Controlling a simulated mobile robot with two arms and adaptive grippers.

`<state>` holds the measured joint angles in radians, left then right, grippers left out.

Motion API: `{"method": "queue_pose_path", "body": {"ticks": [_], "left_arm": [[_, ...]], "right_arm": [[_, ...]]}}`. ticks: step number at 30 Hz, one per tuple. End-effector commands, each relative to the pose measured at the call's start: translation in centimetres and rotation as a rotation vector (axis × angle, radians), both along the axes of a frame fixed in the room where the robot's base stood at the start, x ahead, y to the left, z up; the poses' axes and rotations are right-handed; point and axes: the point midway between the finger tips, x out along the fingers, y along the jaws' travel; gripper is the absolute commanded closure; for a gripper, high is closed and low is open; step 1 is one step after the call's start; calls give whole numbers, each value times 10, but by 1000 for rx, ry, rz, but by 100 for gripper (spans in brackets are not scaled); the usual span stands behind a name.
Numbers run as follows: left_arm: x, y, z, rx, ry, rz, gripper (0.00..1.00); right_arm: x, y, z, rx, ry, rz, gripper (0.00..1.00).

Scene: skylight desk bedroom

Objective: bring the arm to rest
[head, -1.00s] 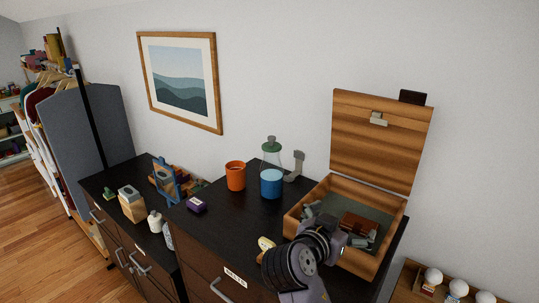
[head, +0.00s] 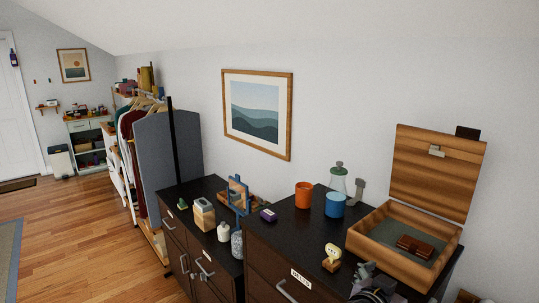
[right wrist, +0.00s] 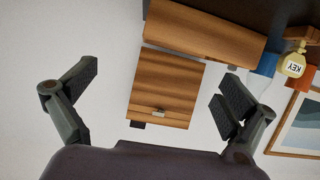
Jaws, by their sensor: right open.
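My right gripper (head: 365,275) is at the bottom edge of the head view, in front of the dark dresser and below the open wooden box (head: 379,243). In the right wrist view its two fingers (right wrist: 162,78) are spread wide with nothing between them. The box and its raised lid (right wrist: 168,88) appear beyond the fingers, apart from them. A brown object (head: 414,245) lies inside the box in the head view. Most of my right arm is out of the head view. My left gripper is not in view.
The dark dresser top (head: 283,237) holds an orange cup (head: 303,195), a blue cup (head: 335,205), a flask (head: 338,178) and a small purple box (head: 268,215). A yellow key tag stand (head: 332,257) is near its front edge. The wooden floor (head: 90,215) at left has open room.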

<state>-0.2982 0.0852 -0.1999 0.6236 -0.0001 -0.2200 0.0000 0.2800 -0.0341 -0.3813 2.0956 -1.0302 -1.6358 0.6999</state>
Motion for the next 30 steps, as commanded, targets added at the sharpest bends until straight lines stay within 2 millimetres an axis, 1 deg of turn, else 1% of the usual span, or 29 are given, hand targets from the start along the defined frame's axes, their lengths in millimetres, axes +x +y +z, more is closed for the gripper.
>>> {"method": "queue_pose_path", "body": {"ticks": [1,2,5,8,11,14,17,18,20,21,24,27,30], "left_arm": [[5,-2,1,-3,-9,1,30],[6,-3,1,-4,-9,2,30],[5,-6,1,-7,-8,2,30],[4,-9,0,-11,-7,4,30],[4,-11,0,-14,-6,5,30],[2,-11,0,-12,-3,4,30],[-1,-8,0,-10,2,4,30],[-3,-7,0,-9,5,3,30],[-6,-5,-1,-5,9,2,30],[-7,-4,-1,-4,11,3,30],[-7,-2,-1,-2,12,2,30],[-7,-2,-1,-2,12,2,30],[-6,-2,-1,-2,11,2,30]], "right_arm": [[-3,-1,-10,5,29,15,0],[-5,-1,-15,8,45,25,0],[-11,0,-34,21,105,62,0],[-21,0,-58,37,179,108,0],[-35,2,-85,57,263,165,0],[-54,5,-114,82,358,237,0],[-80,9,-147,113,467,326,0],[-93,11,-160,128,515,369,0],[-116,16,-180,153,588,439,0],[-131,19,-191,169,632,487,0],[-164,28,-211,206,720,596,0],[-193,36,-224,238,787,690,0],[-220,44,-232,267,838,774,0]]}}
